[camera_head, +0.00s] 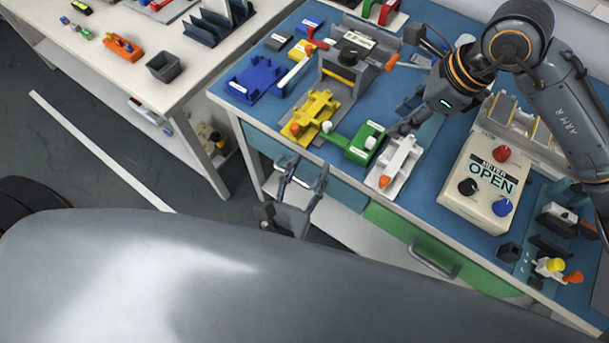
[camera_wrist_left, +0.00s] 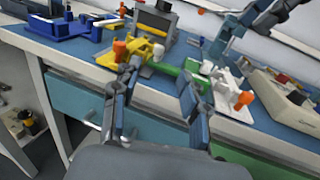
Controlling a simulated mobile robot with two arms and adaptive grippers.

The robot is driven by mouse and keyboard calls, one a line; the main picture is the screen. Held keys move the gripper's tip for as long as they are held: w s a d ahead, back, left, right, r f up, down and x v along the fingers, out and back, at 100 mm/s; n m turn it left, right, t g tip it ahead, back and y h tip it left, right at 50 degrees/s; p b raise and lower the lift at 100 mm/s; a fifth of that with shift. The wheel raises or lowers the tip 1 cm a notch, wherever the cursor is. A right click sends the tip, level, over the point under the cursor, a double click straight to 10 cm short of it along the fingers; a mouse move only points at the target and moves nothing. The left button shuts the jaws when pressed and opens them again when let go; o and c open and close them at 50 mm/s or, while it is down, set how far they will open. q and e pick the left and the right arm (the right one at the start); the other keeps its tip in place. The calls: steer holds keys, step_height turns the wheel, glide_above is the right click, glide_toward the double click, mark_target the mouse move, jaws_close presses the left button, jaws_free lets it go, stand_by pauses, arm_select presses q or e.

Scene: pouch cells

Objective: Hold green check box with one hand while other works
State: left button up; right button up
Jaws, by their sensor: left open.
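The green check box (camera_head: 364,144) sits on the blue bench top near its front edge, between a yellow fixture (camera_head: 310,117) and a white fixture (camera_head: 396,163). A green strip reaches from it toward the yellow fixture. In the left wrist view the green check box (camera_wrist_left: 198,76) is partly hidden behind a finger. My left gripper (camera_head: 304,170) is open and empty, in front of the bench edge and apart from the box. My right gripper (camera_head: 409,122) is over the bench by the white fixture; its fingers are small and dark, so I cannot tell its state.
A beige meter box (camera_head: 484,185) reading OPEN, with red, black and blue knobs, stands to the right. A grey press (camera_head: 358,66) and a blue fixture (camera_head: 256,80) stand further back. A drawer handle (camera_head: 435,262) juts from the bench front. Open floor lies to the left.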

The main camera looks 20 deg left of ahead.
mark_target(326, 128)
arm_select(q)
steer(key=w, duration=1.2)
steer(key=shift+d, duration=0.4)
steer(key=shift+c, duration=0.5)
jaws_close()
